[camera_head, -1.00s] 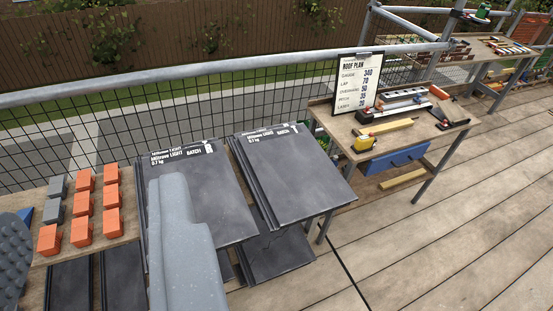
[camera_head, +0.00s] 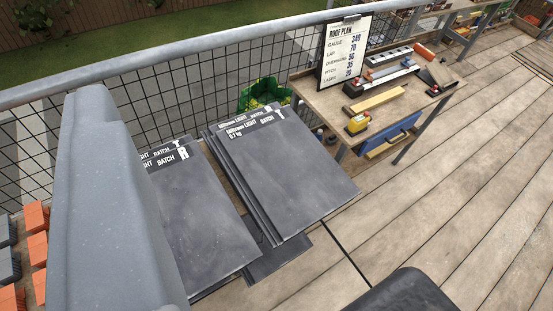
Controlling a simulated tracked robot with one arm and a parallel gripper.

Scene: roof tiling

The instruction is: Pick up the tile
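Dark grey flat tiles lie in two stacks side by side, with white "LIGHT" and "BATCH" lettering along their far edges. The right tile stack (camera_head: 285,165) shows whole, its layers slightly fanned at the left side. The left tile stack (camera_head: 205,220) is partly hidden by a large grey part of my own arm. More dark tile (camera_head: 285,262) shows lower down, below the two stacks. No gripper fingers can be made out, and no tile is seen held.
A workbench (camera_head: 318,98) behind the stacks on the right carries a roof plan board (camera_head: 344,50), tools and a yellow device (camera_head: 357,124). Orange blocks (camera_head: 37,250) sit at the left edge. A metal railing (camera_head: 215,65) runs behind. The plank deck (camera_head: 460,180) on the right is mostly clear.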

